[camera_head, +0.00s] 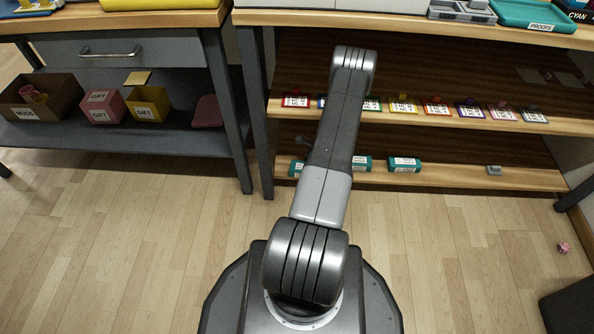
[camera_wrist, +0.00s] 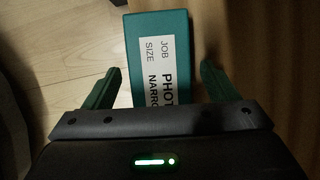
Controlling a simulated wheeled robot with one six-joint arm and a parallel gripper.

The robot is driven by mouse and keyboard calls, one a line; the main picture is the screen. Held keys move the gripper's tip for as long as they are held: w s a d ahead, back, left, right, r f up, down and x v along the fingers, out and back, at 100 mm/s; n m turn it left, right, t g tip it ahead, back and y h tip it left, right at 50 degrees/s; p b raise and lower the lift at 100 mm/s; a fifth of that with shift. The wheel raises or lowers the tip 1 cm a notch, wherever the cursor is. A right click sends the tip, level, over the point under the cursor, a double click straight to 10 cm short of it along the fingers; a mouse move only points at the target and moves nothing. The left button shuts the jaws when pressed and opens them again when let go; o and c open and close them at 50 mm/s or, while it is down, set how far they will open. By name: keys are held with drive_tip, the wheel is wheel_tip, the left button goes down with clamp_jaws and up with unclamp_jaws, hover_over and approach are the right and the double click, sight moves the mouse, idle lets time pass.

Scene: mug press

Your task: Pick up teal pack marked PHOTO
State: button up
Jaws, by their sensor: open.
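In the wrist view a teal pack (camera_wrist: 150,28) lies ahead with a white label. The label reads JOB, SIZE, "PHOT..." and "NARRO..."; its end is cut off by my gripper's body. My gripper (camera_wrist: 160,78) is open, with one finger on each side of the pack and visible gaps between. In the head view teal packs lie on the lower shelf, one (camera_head: 404,165) clear to the right of my arm, others (camera_head: 361,163) beside or partly behind it. My gripper is hidden there, and I cannot tell which pack is the PHOTO one.
The wooden shelf board (camera_head: 450,176) holds the packs, with a small grey item (camera_head: 494,170) at right. The shelf above carries a row of coloured tagged items (camera_head: 436,106). A grey side bench (camera_head: 130,130) holds boxes. The floor in front is mostly clear.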

drive_tip(key=shift+a+f, duration=0.1)
drive_tip(key=shift+f, duration=0.2)
drive_tip(key=c, duration=1.3)
drive_tip(key=shift+o, duration=0.2)
drive_tip(key=shift+r, duration=0.1)
